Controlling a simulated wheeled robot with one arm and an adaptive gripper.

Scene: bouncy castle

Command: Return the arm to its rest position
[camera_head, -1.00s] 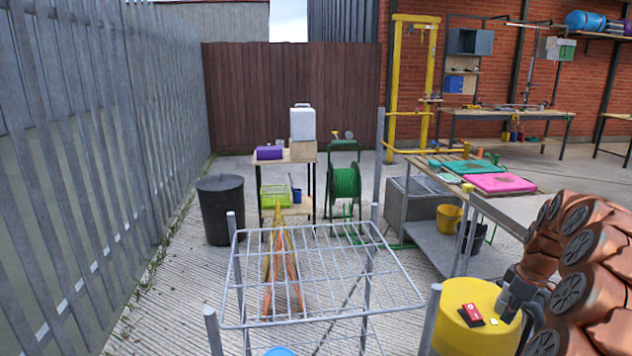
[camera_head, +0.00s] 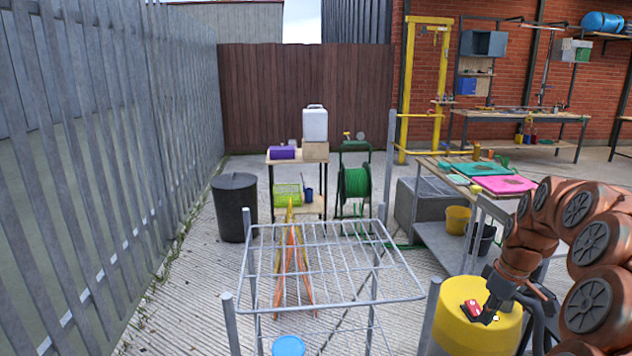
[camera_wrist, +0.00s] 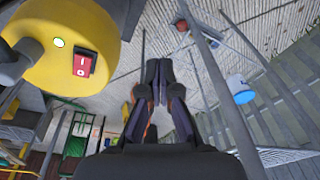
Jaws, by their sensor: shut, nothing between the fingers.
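My arm (camera_head: 575,235), made of copper-coloured rounded links, curls in from the right edge of the head view. My gripper (camera_head: 490,318) is dark and points down in front of the yellow drum-shaped body (camera_head: 450,335), close to its red switch (camera_head: 471,309). In the wrist view my gripper (camera_wrist: 155,72) has its fingers together with nothing between them. There the yellow body (camera_wrist: 65,25) and the red switch (camera_wrist: 86,65) lie to the left of the fingers, apart from them.
A grey wire rack (camera_head: 325,265) on posts stands in front, with a blue round top (camera_head: 288,346) below it. Orange folded legs (camera_head: 293,265) stand behind the rack. A metal bench with a pink board (camera_head: 503,185) is at right. A metal fence (camera_head: 95,180) lines the left.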

